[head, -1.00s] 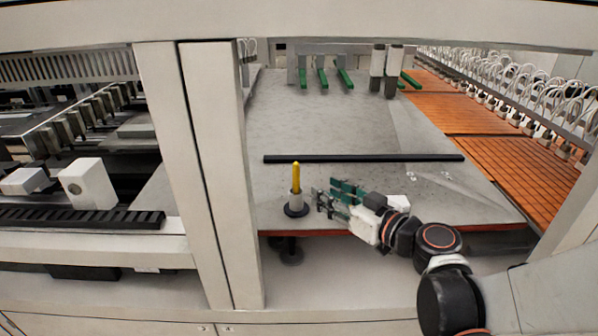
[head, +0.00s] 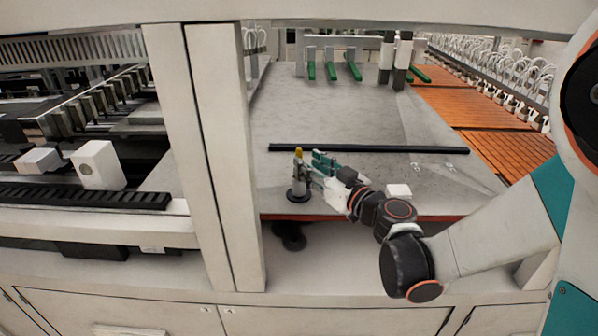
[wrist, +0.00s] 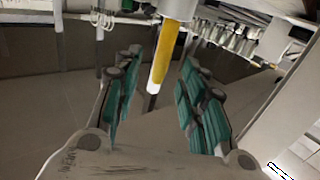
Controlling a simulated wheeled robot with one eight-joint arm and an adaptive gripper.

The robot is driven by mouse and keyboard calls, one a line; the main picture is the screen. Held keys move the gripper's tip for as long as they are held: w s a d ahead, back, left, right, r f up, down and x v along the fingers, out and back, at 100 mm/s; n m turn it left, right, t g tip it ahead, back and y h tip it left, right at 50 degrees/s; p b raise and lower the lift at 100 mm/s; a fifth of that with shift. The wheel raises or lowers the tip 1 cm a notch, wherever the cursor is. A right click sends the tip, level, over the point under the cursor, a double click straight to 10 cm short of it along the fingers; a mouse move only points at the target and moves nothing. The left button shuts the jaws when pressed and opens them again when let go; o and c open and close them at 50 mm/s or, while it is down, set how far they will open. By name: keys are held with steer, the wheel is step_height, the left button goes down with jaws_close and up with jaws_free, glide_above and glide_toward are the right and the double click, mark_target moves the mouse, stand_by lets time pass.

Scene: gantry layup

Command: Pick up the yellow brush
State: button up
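The yellow brush (head: 298,154) stands upright in a small grey holder with a dark round base (head: 298,194) near the front left of the grey table. In the wrist view, the yellow brush (wrist: 164,55) shows with a white tip, and its pale holder (wrist: 179,8) is at the top edge. My gripper (head: 312,168) is at the brush in the head view, coming from the right. In the wrist view, my gripper (wrist: 157,95) is open, with green-padded fingers on either side of the brush and gaps showing. The fingers partly hide the brush's lower part in the head view.
A long black bar (head: 370,149) lies across the grey table (head: 400,120) behind the gripper. A small white block (head: 398,190) sits to the right. A pale upright post (head: 217,150) stands left of the brush.

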mark_target(299, 180)
steer(key=x, duration=0.5)
steer(key=shift+a, duration=0.15)
jaws_close()
